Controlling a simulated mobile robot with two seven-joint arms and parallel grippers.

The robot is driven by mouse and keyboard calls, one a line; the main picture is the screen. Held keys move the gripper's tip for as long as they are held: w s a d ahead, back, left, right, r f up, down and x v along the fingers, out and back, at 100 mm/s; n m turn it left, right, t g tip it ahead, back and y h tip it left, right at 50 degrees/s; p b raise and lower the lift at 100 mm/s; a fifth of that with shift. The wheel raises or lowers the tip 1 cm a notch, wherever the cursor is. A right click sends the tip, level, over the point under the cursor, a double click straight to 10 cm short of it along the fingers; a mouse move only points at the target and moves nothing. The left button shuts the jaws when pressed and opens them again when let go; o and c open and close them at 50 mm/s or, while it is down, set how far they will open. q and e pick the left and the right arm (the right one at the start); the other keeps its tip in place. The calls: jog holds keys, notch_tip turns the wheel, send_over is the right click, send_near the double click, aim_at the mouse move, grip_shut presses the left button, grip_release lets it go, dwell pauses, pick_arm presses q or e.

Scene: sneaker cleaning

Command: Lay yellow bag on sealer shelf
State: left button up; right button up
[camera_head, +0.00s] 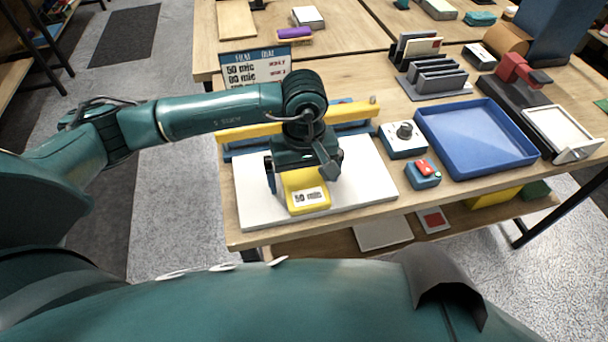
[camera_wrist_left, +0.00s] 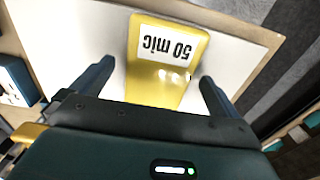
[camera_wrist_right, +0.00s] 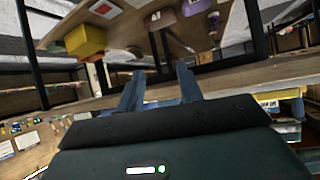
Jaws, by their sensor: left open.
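The yellow bag (camera_head: 309,199) with a "50 mic" label lies flat on the white sealer shelf (camera_head: 368,180), near its front edge. The bag also shows in the left wrist view (camera_wrist_left: 158,85). My left gripper (camera_head: 303,182) is just above the bag, pointing down. Its jaws are open, with one finger to each side of the bag, apart from it. The sealer's yellow bar (camera_head: 345,114) runs behind the shelf. The arm hides part of the bar and the bag's far end. My right gripper (camera_wrist_right: 160,72) is partly open and empty, away from the bag.
A control box with a knob (camera_head: 403,138) and a small box with a red button (camera_head: 423,172) stand right of the shelf. A blue tray (camera_head: 477,172) lies farther right. A printed sign (camera_head: 255,66) and a grey rack (camera_head: 437,88) stand behind.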

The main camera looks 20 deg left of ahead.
pick_arm(q)
notch_tip(320, 180, up, 13)
jog(key=b, duration=0.1)
jog(key=shift+f, duration=0.1)
